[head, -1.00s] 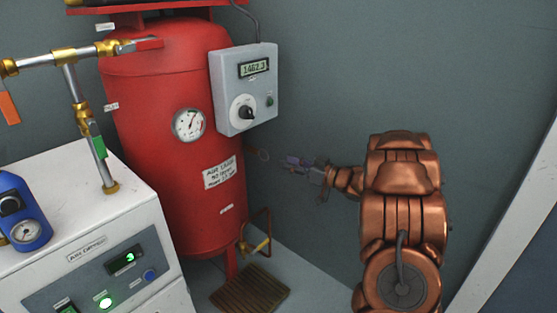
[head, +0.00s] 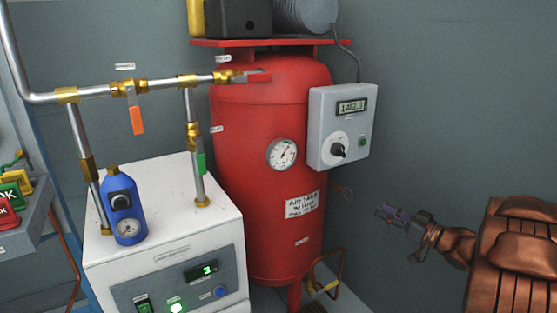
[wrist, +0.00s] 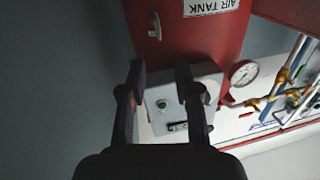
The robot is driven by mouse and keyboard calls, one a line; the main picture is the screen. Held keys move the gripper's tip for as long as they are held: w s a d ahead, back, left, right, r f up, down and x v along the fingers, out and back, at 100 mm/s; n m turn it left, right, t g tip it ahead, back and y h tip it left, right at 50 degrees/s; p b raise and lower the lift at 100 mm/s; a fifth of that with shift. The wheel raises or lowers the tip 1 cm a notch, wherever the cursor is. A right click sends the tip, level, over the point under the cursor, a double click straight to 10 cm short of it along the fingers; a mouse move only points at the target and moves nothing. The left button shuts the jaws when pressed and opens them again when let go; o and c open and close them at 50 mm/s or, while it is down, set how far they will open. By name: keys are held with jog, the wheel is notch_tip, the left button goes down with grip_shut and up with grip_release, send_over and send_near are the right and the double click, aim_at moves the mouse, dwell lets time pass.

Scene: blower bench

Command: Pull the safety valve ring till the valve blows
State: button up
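The red air tank (head: 265,215) stands in the middle of the head view. A small brass ring (head: 347,193) hangs at the tank's right side, below the grey control box. A small brass fitting, likely the valve with its ring (wrist: 155,27), shows against the tank in the wrist view. My gripper (head: 384,212) is right of the ring and slightly lower in the head view, apart from it. In the wrist view my gripper (wrist: 160,67) has its two dark fingers spread, with nothing between them. The tank gauge (head: 282,153) has a white dial.
The grey control box (head: 341,130) reads about 1462.3 and has a knob and green button. A white cabinet (head: 165,235) with a blue bottle-shaped device (head: 123,205) stands left. Pipes with valves (head: 130,88) run above it. The wall (head: 450,100) on the right is bare.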

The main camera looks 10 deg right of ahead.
jog(key=w+d+r+m+g+h+p, duration=0.1)
jog(key=w+r+h+p, duration=0.25)
jog(key=r+p, duration=0.3)
jog(key=w+d+r+m+h+p, duration=0.1)
jog(key=w+d+r+h+p, duration=0.1)
jog(key=r+h+p, duration=0.45)
jog(key=s+a+r+m+g+h+p, duration=0.1)
jog(key=s+r+m+g+h+p, duration=0.1)
jog(key=s+r+p, duration=0.3)
jog(key=s+a+r+m+g+h+p, duration=0.1)
jog(key=r+g+p, duration=0.1)
jog(key=r, duration=0.5)
jog(key=s+a+r+g+y+p, duration=0.1)
jog(key=s+a+r+g+p, duration=0.3)
jog(key=s+a, duration=0.6)
jog(key=s+a+r+g+y+p, duration=0.2)
jog(key=s+a+r+g+p, duration=0.2)
jog(key=s+a+p, duration=0.5)
jog(key=s+a+r+g+y+p, duration=0.1)
jog(key=s+a+r+g+p, duration=0.2)
jog(key=s, duration=1.6)
jog(key=a+g+p, duration=0.1)
jog(key=a+p, duration=0.2)
jog(key=a, duration=0.4)
jog(key=shift+s+a+r+n+g+y+p, duration=0.25)
jog(key=shift+a+r+n+g+y+p, duration=0.05)
jog(key=shift+r+g+y, duration=0.1)
